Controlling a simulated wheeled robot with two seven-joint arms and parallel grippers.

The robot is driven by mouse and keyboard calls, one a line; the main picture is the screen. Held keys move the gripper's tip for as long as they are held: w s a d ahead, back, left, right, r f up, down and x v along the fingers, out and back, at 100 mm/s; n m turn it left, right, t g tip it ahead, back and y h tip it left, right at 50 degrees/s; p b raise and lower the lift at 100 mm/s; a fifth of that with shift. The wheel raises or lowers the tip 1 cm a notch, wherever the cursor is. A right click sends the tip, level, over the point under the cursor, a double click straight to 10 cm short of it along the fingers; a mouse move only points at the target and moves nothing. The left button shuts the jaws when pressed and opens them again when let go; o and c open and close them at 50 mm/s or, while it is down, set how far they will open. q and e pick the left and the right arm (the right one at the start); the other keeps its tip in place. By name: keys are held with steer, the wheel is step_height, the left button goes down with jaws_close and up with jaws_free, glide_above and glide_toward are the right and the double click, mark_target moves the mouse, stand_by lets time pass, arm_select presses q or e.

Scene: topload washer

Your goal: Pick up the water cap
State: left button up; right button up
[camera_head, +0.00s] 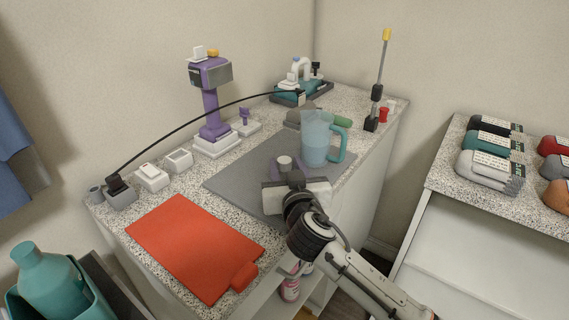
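A small round pale-topped piece (284,162) stands on the grey mat, just beyond my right gripper (294,176); it may be the water cap, but I cannot tell for sure. Dark purple-grey parts show on both sides of it, and I cannot tell whether they are my fingers or part of a stand. My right gripper reaches in from the lower right, and its wide pale body hides its fingertips and the near side of the piece. Whether it touches the piece is unclear. My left gripper is not in view.
A clear blue pitcher (316,138) with a teal handle stands close behind my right gripper. A red mat (190,244) lies at the front left of the counter. A purple column device (211,105), small white boxes (152,177) and a thin black cable (190,122) are at the left.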

steer(key=c, duration=0.7)
steer(key=shift+r, duration=0.1)
